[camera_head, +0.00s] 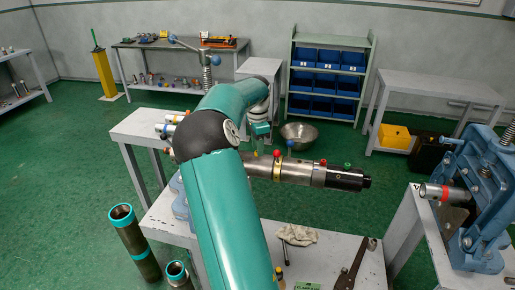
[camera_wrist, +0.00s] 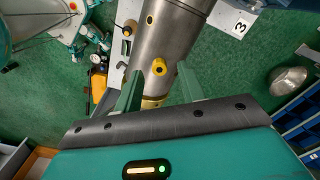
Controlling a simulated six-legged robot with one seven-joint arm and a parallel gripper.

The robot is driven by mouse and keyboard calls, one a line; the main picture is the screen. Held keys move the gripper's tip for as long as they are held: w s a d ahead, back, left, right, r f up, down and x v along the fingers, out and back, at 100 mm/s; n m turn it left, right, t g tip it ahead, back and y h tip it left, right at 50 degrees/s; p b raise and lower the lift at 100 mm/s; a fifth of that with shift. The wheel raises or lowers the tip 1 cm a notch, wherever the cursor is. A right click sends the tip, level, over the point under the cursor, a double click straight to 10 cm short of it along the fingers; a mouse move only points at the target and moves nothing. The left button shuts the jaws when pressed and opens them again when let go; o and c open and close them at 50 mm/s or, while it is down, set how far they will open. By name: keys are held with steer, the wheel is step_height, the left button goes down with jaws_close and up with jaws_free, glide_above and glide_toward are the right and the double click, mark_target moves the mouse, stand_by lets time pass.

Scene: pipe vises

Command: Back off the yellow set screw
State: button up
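A grey metal pipe tool or fitting (camera_head: 300,172) lies horizontally above the bench, with a black end and small red, blue and green knobs. A small yellow piece (camera_head: 256,154) shows on its upper left part, partly hidden by my arm. In the wrist view the metal cylinder (camera_wrist: 165,35) rises from the fingers, and a yellow set screw (camera_wrist: 159,67) stands out from its side. My gripper (camera_wrist: 160,85) is open, with one green finger on each side of the yellow screw and visible gaps to both. In the head view my gripper (camera_head: 261,135) is just above the cylinder.
A blue vise (camera_head: 485,190) holds a pipe on the right-hand bench. The near bench (camera_head: 320,255) bears a rag (camera_head: 297,235) and a wrench (camera_head: 354,266). Dark pipes (camera_head: 133,245) stand on the floor at left. A metal bowl (camera_head: 299,135) sits behind on open green floor.

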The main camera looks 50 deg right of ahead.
steer(key=shift+f, duration=0.65)
jaws_close()
